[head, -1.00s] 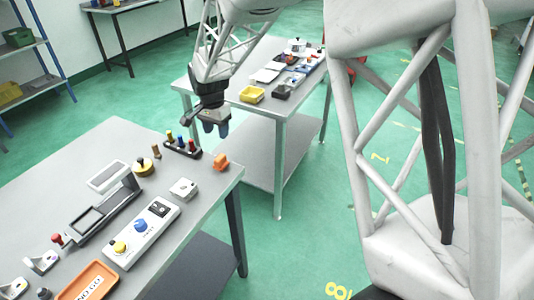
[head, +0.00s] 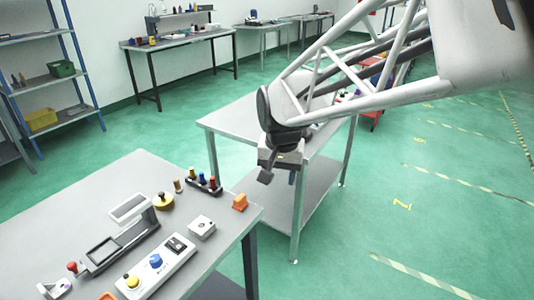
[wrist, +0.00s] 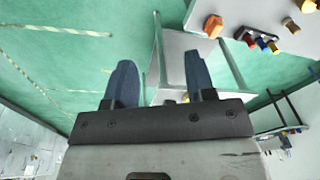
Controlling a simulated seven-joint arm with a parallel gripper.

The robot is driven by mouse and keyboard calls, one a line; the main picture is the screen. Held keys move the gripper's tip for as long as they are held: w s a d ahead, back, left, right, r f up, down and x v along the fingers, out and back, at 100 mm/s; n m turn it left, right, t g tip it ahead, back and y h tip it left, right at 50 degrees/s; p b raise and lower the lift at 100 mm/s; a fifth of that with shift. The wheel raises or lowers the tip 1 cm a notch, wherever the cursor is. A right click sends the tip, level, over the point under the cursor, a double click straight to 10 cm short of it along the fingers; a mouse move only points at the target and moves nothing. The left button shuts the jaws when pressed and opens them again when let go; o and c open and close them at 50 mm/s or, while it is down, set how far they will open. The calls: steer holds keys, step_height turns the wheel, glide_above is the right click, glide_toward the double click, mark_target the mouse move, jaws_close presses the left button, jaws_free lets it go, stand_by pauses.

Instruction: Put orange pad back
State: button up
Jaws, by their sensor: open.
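The orange pad (head: 240,202), a small orange block, lies on the near grey table at its far right corner. It also shows in the wrist view (wrist: 213,26), near the table's edge at the upper right. A dark rack (head: 204,184) with red, blue and yellow topped pieces stands just left of the pad; it shows in the wrist view too (wrist: 258,42). My gripper (wrist: 157,70) is open with nothing between its two blue fingers. In the head view it hangs beyond and right of the pad, apart from it.
The near table (head: 110,185) also bears a black fixture (head: 115,245), a control box (head: 158,265) with yellow and blue knobs, a white block (head: 202,227) and a yellow round piece (head: 163,201). A second table (head: 225,122) stands behind. Green floor is open at the right.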

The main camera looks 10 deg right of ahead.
steer(key=s+d+n, duration=0.2)
steer(key=s, duration=0.7)
steer(key=s+d+n+t, duration=0.1)
steer(key=s+n, duration=0.1)
steer(key=s, duration=0.7)
steer(key=shift+s+d+r, duration=0.2)
steer(key=shift+d+r, duration=0.15)
steer(key=shift+d, duration=0.05)
